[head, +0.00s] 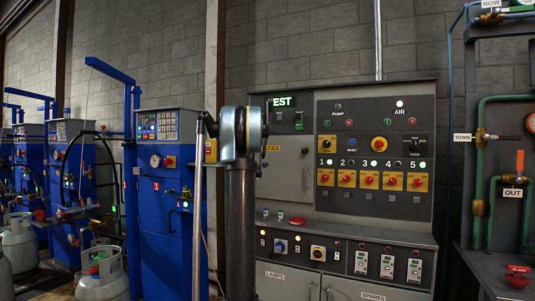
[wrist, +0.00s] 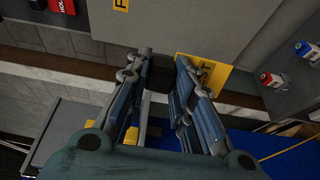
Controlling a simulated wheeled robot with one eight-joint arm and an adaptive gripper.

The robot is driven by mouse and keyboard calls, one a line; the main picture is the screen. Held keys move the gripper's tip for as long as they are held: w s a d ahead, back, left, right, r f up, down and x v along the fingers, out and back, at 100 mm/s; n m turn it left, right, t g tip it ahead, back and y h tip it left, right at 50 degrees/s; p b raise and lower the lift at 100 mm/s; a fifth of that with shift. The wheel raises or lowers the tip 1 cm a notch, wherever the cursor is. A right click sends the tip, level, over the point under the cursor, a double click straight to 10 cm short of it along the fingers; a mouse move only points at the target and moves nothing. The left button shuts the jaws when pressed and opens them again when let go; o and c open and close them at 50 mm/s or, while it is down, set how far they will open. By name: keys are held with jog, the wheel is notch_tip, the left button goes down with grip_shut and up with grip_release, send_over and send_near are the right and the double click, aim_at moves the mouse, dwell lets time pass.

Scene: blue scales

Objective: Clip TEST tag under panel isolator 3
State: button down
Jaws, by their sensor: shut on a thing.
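In the wrist view, my gripper (wrist: 163,68) is closed to a narrow gap. A yellow tag (wrist: 210,75) with black lettering, a T legible, lies at the right finger, which partly covers it; it appears to be the held TEST tag. The grip point is dark and unclear. In the head view, a small yellow piece (head: 210,150) shows beside my arm; my fingers are hidden there. The grey panel (head: 400,110) carries numbered yellow isolators with red knobs. Isolator 3 (head: 368,178) is the middle one, under a green lamp. My gripper is left of the panel.
Blue scales (head: 165,210) and gas cylinders (head: 100,275) stand at left. A pale post (head: 212,60) rises between the scale and a grey cabinet (head: 285,165). The panel's sloping desk (head: 350,236) has knobs and switches. Pipes with valves (head: 480,140) are at right.

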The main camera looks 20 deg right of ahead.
jog(key=a+f+n+t+y, duration=0.2)
jog(key=a+f+n+y, duration=0.3)
jog(key=a+f, duration=2.7)
jog(key=a+y, duration=0.2)
jog(key=y, duration=0.1)
jog(key=shift+f+n, duration=0.25)
jog(key=shift+n, duration=0.05)
jog(key=shift+d, duration=0.1)
